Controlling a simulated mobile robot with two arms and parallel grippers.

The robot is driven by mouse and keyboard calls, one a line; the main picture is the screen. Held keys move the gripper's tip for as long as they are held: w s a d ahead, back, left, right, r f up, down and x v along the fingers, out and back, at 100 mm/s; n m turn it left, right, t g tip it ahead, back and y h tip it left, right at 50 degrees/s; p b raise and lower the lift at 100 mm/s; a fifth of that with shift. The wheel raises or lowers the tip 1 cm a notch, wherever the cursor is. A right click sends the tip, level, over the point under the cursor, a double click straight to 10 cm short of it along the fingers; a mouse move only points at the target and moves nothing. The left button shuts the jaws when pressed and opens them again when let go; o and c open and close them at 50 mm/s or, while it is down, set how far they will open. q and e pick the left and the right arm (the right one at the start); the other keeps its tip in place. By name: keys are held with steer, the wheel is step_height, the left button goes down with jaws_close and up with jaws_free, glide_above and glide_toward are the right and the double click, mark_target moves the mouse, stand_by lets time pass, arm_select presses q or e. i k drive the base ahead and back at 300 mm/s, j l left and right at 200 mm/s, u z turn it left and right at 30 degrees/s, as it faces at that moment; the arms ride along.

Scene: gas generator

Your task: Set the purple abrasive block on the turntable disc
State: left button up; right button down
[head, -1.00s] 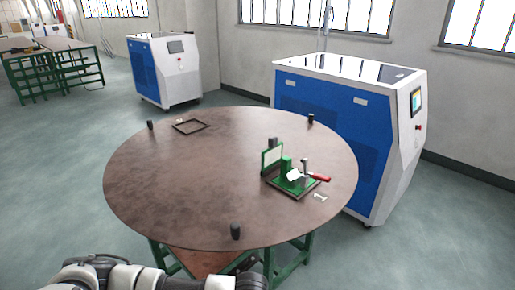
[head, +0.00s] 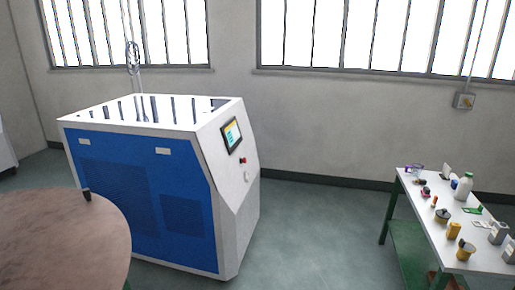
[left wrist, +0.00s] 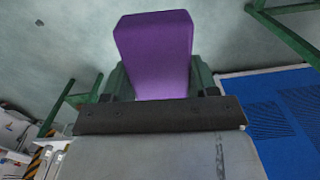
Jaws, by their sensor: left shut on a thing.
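The purple abrasive block (left wrist: 155,50) is in the left wrist view, upper middle, held by my left gripper (left wrist: 158,82). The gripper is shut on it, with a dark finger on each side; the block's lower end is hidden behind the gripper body. The large round brown top, which looks like the turntable disc (head: 60,245), is at the lower left of the head view, cut off by the frame edge. A small black post (head: 86,194) stands near its rim. Neither gripper shows in the head view.
A blue and white cabinet (head: 150,200) stands right beside the disc. A narrow table (head: 482,258) with several bottles, cups and small items stands at the far right. Free floor (head: 315,235) lies between them. Green frame legs (left wrist: 285,35) show in the left wrist view.

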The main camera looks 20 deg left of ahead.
mark_target(56, 249)
steer(key=i+u, duration=0.5)
steer(key=i+l+u, duration=0.25)
steer(key=i+u, duration=0.2)
steer(key=i+l+u, duration=0.7)
steer(key=u, duration=0.25)
steer(key=i+l+u, duration=0.3)
steer(key=u, duration=0.15)
steer(key=i+l+u, duration=0.25)
steer(key=l+u, duration=0.2)
steer(key=i+l+u, duration=0.15)
steer(key=l+u, duration=0.3)
steer(key=j, duration=0.1)
